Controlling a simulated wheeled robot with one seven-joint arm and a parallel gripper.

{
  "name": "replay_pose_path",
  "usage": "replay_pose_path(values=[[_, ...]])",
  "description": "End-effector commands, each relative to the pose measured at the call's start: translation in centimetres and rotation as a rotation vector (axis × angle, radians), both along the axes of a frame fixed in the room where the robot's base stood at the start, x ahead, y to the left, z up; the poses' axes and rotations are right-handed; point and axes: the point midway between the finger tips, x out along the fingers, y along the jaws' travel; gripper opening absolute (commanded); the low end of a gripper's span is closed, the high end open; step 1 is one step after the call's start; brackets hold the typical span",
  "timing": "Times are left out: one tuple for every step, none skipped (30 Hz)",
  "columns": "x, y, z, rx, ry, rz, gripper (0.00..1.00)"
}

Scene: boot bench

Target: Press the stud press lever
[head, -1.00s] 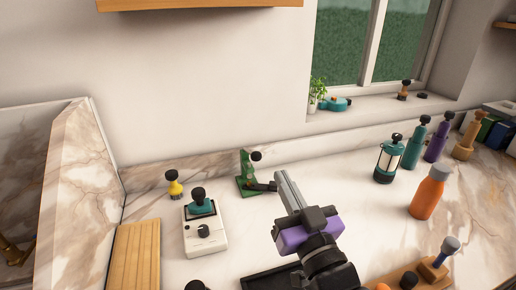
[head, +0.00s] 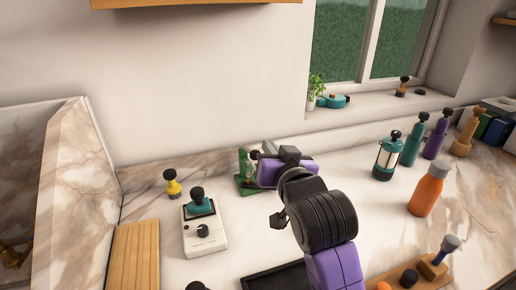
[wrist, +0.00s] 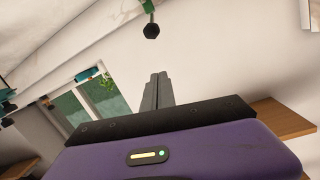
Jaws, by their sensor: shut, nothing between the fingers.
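The stud press (head: 243,180) is a small green stand with a black knob, at the back of the counter near the wall. My purple gripper (head: 268,149) is beside it, just to its right, and hides part of it. In the wrist view a dark knob (wrist: 152,31) on a green part shows at the top, beyond my gripper's fingertips (wrist: 158,75). The fingers are together and empty. A gap shows between them and the knob in that picture; contact elsewhere on the press is hidden.
A white box with a teal top (head: 204,232) and a yellow bottle (head: 172,184) stand left of the press. A teal lantern (head: 388,158) and an orange bottle (head: 427,190) stand right. A dark tray (head: 272,279) lies in front. Counter between is clear.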

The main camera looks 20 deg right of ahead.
Motion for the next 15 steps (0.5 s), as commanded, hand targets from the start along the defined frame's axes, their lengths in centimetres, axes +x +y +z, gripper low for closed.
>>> replay_pose_path(values=[[0.0, 0.0, 0.0, 0.0, 0.0, 0.0, 0.0], [0.0, 0.0, 0.0, 0.0, 0.0, 0.0, 0.0], [0.0, 0.0, 0.0, 0.0, -0.001, 0.0, 0.0], [0.1, 0.0, 0.0, 0.0, -0.001, 0.0, 0.0], [0.2, 0.0, 0.0, 0.0, 0.0, 0.0, 0.0], [0.4, 0.0, 0.0, 0.0, 0.0, 0.0, 0.0], [0.6, 0.0, 0.0, 0.0, 0.0, 0.0, 0.0], [0.8, -0.1, 0.0, 0.0, 0.0, 0.0, 0.0], [1.3, -0.1, 0.0, -0.001, 0.0, 0.0, 0.0], [1.7, -0.1, -0.1, -0.001, -0.001, 0.0, 0.0], [2.2, -0.2, -0.1, -0.001, 0.0, 0.0, 0.0], [2.8, -0.2, -0.2, -0.001, 0.0, 0.0, 0.0], [3.4, -0.2, -0.3, -0.001, 0.0, 0.0, 0.0], [4.0, -0.3, -0.3, -0.001, 0.0, 0.0, 0.0], [4.7, -0.4, -0.4, -0.001, 0.0, 0.0, 0.0]])
